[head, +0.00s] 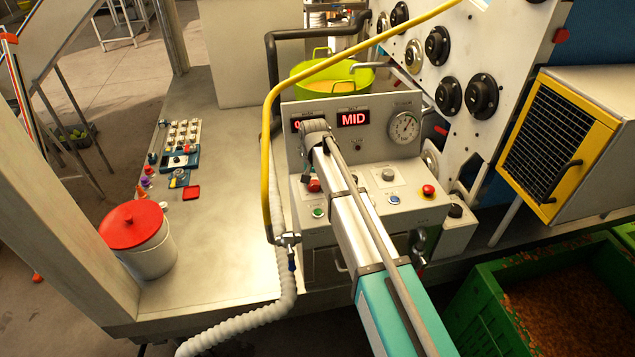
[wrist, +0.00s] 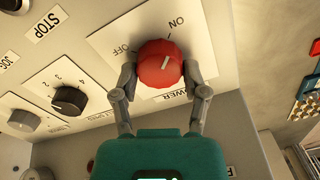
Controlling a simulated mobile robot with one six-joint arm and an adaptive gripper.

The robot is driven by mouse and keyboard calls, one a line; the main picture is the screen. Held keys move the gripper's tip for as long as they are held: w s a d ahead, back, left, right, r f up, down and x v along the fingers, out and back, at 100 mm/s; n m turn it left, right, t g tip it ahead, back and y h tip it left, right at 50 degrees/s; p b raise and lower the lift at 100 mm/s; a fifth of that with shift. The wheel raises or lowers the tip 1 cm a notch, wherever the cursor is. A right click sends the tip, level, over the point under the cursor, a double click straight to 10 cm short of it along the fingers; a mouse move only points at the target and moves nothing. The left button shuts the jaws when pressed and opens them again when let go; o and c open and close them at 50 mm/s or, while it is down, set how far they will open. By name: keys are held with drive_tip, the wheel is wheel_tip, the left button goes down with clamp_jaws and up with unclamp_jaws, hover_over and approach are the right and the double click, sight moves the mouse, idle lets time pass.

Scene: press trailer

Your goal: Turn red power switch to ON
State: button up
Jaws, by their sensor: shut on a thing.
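The red power switch (wrist: 158,68) is a round ribbed knob on a white plate marked OFF, ON and POWER in the wrist view. Its white mark points up, closer to the ON tick than to the OFF tick. My gripper (wrist: 165,84) is shut on the knob, with one finger on each side. In the head view the red switch (head: 314,186) shows on the left of the control box front, partly hidden by my arm and wrist.
A black dial (wrist: 69,99) and a grey knob (wrist: 24,121) sit left of the switch. A red mushroom button (head: 428,190) and a green button (head: 318,212) are on the box. A red-lidded bucket (head: 150,254) stands left.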

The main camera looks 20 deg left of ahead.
drive_tip(key=shift+s, duration=0.1)
drive_tip(key=o, duration=1.2)
drive_tip(key=shift+c, duration=0.2)
drive_tip(key=shift+s, duration=0.1)
